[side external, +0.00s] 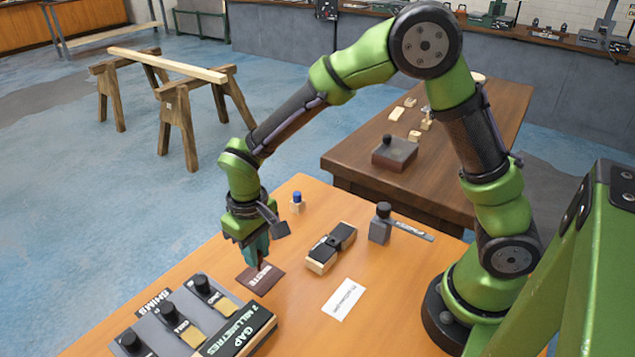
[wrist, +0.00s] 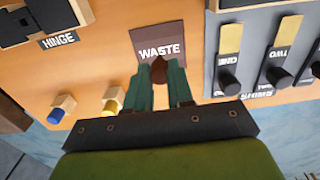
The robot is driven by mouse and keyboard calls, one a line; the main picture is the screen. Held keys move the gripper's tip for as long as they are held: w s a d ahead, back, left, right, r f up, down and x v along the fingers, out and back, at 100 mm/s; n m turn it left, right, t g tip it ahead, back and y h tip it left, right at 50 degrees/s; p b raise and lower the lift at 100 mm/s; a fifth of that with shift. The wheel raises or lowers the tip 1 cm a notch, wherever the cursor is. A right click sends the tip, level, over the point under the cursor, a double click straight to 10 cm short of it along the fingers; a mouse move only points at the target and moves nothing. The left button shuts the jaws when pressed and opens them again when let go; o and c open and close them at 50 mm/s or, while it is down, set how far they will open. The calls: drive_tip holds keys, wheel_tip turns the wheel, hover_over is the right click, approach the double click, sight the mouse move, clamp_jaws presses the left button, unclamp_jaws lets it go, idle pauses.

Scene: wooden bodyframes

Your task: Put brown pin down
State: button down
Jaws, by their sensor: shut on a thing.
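My gripper (wrist: 159,76) has teal fingers shut on the brown pin (wrist: 159,68), which shows between the fingertips in the wrist view. The dark brown mat marked WASTE (wrist: 172,34) lies just beyond the pin in that view. In the side view my gripper (side external: 260,258) points down at the WASTE mat (side external: 258,281), with the fingertips close over its far edge. The pin is very small there and mostly hidden by the fingers. I cannot tell whether the pin touches the mat.
A grey shim tray (side external: 150,332) with black knobs and a GAP block (side external: 240,332) stand at the front left. The hinge block (side external: 331,247), a white card (side external: 343,299) and a grey knobbed block (side external: 381,229) lie right. A blue-topped peg (side external: 297,202) and yellow-topped peg (wrist: 112,102) stand nearby.

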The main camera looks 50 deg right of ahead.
drive_tip(key=shift+f, duration=0.7)
drive_tip(key=shift+f, duration=0.2)
drive_tip(key=c, duration=1)
unclamp_jaws()
drive_tip(key=shift+r, duration=0.15)
